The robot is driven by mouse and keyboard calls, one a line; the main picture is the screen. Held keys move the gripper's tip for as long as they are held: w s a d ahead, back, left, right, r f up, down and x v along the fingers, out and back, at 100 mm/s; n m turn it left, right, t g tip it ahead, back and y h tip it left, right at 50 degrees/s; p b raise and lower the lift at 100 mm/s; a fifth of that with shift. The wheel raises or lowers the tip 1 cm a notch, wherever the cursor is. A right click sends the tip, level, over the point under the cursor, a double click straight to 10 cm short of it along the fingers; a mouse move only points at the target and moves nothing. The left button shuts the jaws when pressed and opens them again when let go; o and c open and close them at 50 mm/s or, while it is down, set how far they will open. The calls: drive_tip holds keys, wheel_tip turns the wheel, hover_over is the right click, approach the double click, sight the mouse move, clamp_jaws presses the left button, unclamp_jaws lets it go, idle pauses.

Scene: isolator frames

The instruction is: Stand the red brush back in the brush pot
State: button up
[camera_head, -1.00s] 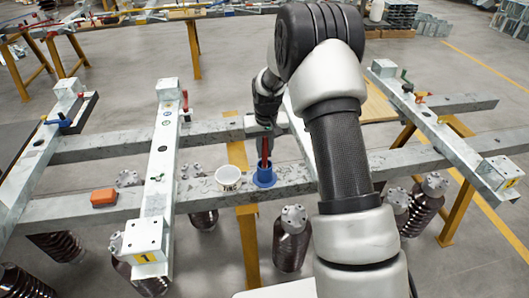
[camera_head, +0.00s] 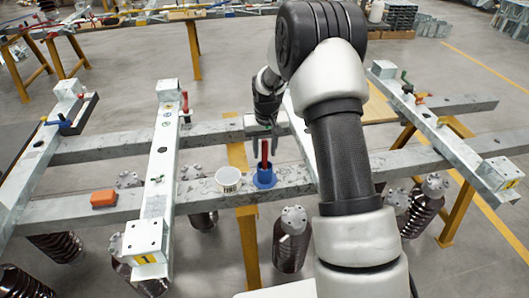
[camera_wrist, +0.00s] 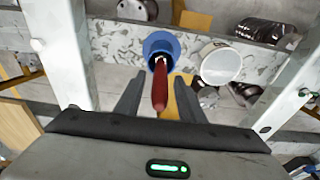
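The red brush (camera_head: 265,153) stands roughly upright in the blue brush pot (camera_head: 264,180) on the front cross beam. In the wrist view, the red handle (camera_wrist: 159,90) points up toward the camera, and its lower end is inside the blue pot (camera_wrist: 161,42). My gripper (camera_head: 265,148) is above the pot. Its two fingers are spread, one on each side of the handle, with gaps showing in the wrist view (camera_wrist: 158,98). The brush's bristle end is hidden inside the pot.
A white tub (camera_head: 228,180) stands just left of the pot. An orange block (camera_head: 104,198) lies farther left on the same beam. Dark ribbed insulators (camera_head: 292,238) hang below.

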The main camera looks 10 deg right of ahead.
drive_tip(key=s+r+t, duration=0.1)
drive_tip(key=s+r, duration=0.4)
drive_tip(key=r, duration=0.6)
drive_tip(key=s+r, duration=0.5)
drive_tip(key=r, duration=0.6)
drive_tip(key=s+r+t, duration=0.1)
drive_tip(key=s+r, duration=0.2)
drive_tip(key=s, duration=0.9)
drive_tip(key=s+r+t, duration=0.1)
drive_tip(key=s+r, duration=0.2)
drive_tip(key=s, duration=0.9)
wheel_tip(320, 180, up, 6)
drive_tip(key=g+p, duration=0.1)
drive_tip(key=p, duration=0.9)
drive_tip(key=shift+r+p, duration=0.2)
drive_tip(key=shift+p, duration=0.15)
